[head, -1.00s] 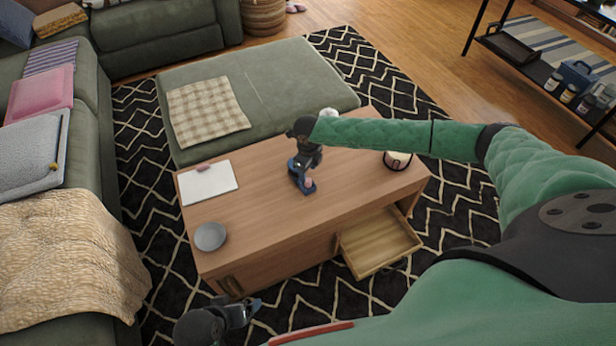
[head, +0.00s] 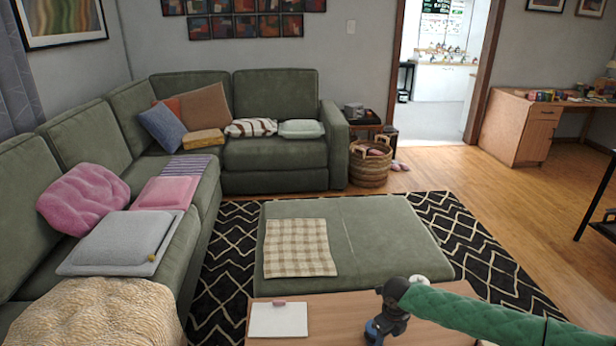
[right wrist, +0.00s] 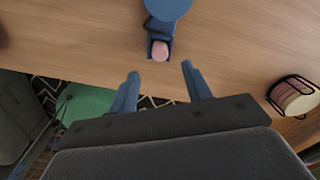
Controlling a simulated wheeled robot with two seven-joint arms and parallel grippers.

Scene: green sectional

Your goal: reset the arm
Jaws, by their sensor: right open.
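My right arm, in a green sleeve (head: 470,312), reaches in from the lower right of the head view over the wooden coffee table (head: 340,306). Its dark wrist (head: 393,305) is over the table, and the fingers are mostly cut off or hard to make out there. In the right wrist view my right gripper (right wrist: 162,86) is open, with two blue fingers apart and nothing between them. Beyond the fingertips a blue object (right wrist: 168,10) with a small pink piece (right wrist: 160,50) is on the wood, apart from them. My left gripper is out of view.
A candle-like jar in a dark holder (right wrist: 293,96) is at the right of the wrist view. A white pad (head: 278,319) lies on the table. Behind it are a green ottoman (head: 375,232) with a checked cloth (head: 298,248) and the green sectional (head: 275,160). Wooden floor is open at right.

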